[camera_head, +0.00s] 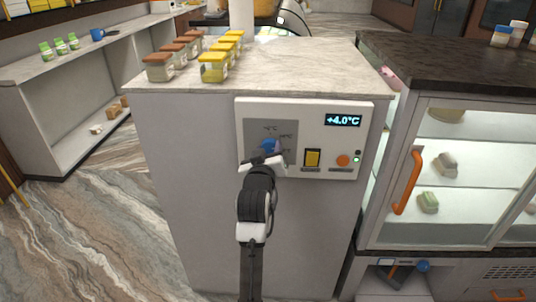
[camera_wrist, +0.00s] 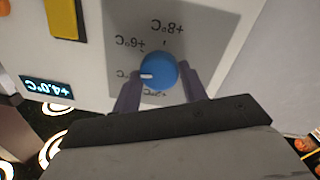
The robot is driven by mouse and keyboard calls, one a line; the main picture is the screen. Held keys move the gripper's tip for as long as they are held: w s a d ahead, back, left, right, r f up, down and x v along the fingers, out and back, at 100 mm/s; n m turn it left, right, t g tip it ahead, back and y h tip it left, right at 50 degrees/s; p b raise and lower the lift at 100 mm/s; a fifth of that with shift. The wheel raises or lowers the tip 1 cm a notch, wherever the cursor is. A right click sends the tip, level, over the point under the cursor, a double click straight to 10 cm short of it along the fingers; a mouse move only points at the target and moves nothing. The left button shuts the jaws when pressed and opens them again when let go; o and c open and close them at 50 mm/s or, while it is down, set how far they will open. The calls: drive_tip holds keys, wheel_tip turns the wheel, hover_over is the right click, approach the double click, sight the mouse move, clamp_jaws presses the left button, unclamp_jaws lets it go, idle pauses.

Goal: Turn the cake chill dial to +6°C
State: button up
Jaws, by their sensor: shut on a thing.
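The blue dial (camera_head: 267,147) is on the white control panel (camera_head: 310,110) fixed to the grey cabinet. The panel's display (camera_head: 342,120) reads +4.0°C. In the wrist view, which is upside down, the dial (camera_wrist: 160,69) sits between the two fingers of my gripper (camera_wrist: 157,84), which is shut on it. Its white pointer mark (camera_wrist: 147,76) points left in that view, at a partly hidden label. The +6°C label (camera_wrist: 130,43) is up and left of the dial, and +8°C is above it. My gripper in the head view (camera_head: 265,160) covers part of the dial.
Several jars (camera_head: 214,67) stand on the counter above. A glass display case (camera_head: 445,165) with an orange handle (camera_head: 408,182) is at right.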

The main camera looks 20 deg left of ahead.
drive_tip(key=m+b, duration=0.1)
drive_tip(key=m, duration=0.2)
drive_tip(key=shift+d+m, duration=0.1)
drive_tip(key=shift+m, duration=0.2)
drive_tip(key=m+b, duration=0.1)
drive_tip(key=m, duration=0.3)
drive_tip(key=shift+g+b, duration=0.35)
drive_tip(key=shift+g, duration=0.05)
drive_tip(key=o, duration=1)
drive_tip(key=shift+c, duration=0.2)
drive_tip(key=f+b+v, duration=0.1)
drive_tip(key=b+v, duration=0.5)
drive_tip(key=v, duration=0.5)
drive_tip(key=shift+s+r+b, duration=0.2)
drive_tip(key=shift+s+b, duration=0.1)
drive_tip(key=shift+b, duration=0.1)
